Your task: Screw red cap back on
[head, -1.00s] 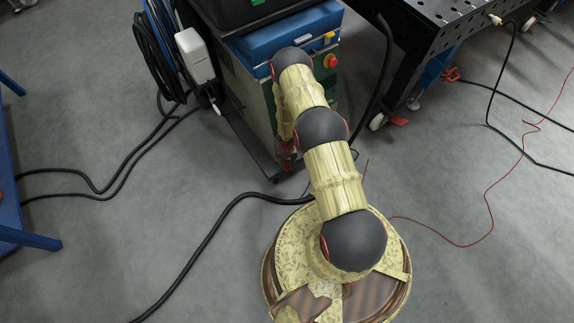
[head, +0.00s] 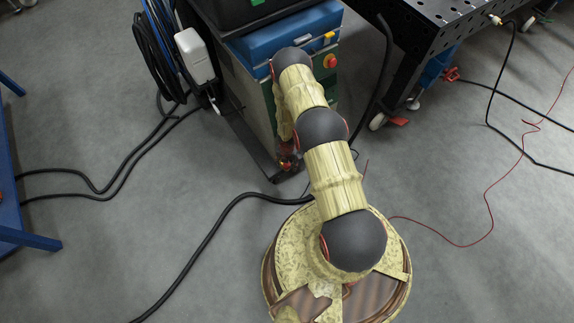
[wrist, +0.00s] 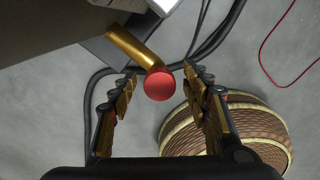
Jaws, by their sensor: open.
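In the wrist view, the round red cap (wrist: 159,85) sits at the end of a brass-coloured pipe (wrist: 135,50) that comes out of the machine. My gripper (wrist: 158,90) is open, with one finger on each side of the cap and a gap on both sides. I cannot tell how far the cap lies beyond the fingertips, nor how tightly it sits on the pipe. In the head view, the cap area low on the machine's side is small and partly hidden by my arm, with a small red and brass spot (head: 287,163) showing.
The machine (head: 250,90) with a blue top stands ahead, with black cables (head: 225,215) on the grey floor beside it. A black perforated table (head: 450,25) is at the upper right. A thin red wire (head: 490,200) lies on the right floor.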

